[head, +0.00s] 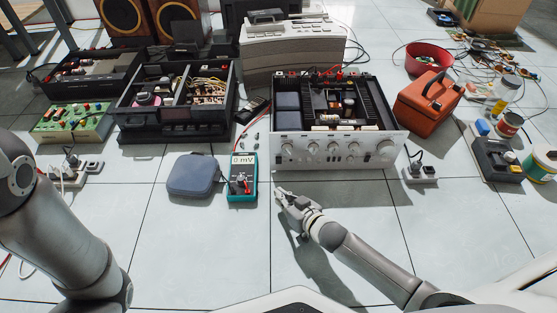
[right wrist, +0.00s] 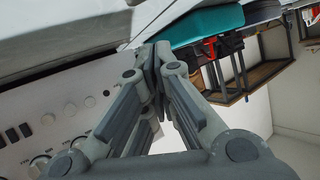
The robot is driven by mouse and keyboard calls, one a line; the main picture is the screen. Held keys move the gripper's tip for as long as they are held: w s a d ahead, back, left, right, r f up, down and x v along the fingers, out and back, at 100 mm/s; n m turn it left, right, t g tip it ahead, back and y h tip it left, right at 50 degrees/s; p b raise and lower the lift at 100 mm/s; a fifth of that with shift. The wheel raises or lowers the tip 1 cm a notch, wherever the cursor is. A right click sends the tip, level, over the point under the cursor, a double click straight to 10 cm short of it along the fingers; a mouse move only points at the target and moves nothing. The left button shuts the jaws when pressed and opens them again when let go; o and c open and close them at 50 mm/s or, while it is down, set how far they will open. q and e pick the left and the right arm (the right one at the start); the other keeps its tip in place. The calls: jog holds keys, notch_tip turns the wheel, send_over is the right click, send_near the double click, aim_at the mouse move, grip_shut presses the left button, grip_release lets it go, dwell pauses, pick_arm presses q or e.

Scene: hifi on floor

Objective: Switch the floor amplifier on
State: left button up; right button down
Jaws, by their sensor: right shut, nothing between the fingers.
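The floor amplifier (head: 345,152) has a silver front panel with knobs and an open top showing its inner parts. It stands on the tiles in the middle of the head view. My right gripper (head: 279,194) is shut and empty, low in front of the panel's left end. In the right wrist view the fingertips (right wrist: 157,58) meet, and the front panel (right wrist: 35,112) with round knobs and small buttons fills the left side. I cannot tell whether the fingertips touch the panel or which control is the power switch. My left arm shows at the left, its gripper out of view.
A teal multimeter (head: 242,178) and a blue-grey case (head: 194,175) lie left of my right gripper. A power strip (head: 420,174) and an orange toolbox (head: 428,102) are right of the amplifier. Floor in front of the amplifier is clear except for my arm.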

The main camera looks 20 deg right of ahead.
aim_at(279, 161)
jog(key=w+b, duration=0.1)
jog(key=w, duration=0.1)
jog(key=w+d, duration=0.1)
jog(key=w, duration=0.1)
jog(key=w+d+b, duration=0.1)
jog(key=w, duration=0.2)
jog(key=shift+r+b, duration=0.35)
jog(key=shift+r, duration=0.05)
jog(key=shift+w+d+r, duration=0.1)
jog(key=shift+w+d, duration=0.1)
jog(key=shift+w, duration=0.45)
jog(key=shift+w+r, duration=0.1)
jog(key=shift+w, duration=0.05)
dwell(0.5)
jog(key=shift+w, duration=0.2)
jog(key=shift+w+d, duration=0.1)
jog(key=shift+w+d, duration=0.1)
jog(key=shift+w, duration=0.15)
dwell(0.5)
jog(key=shift+s+p, duration=0.1)
jog(key=shift+p, duration=0.25)
jog(key=shift+s+p, duration=0.35)
jog(key=shift+s+a, duration=0.2)
jog(key=shift+s, duration=0.05)
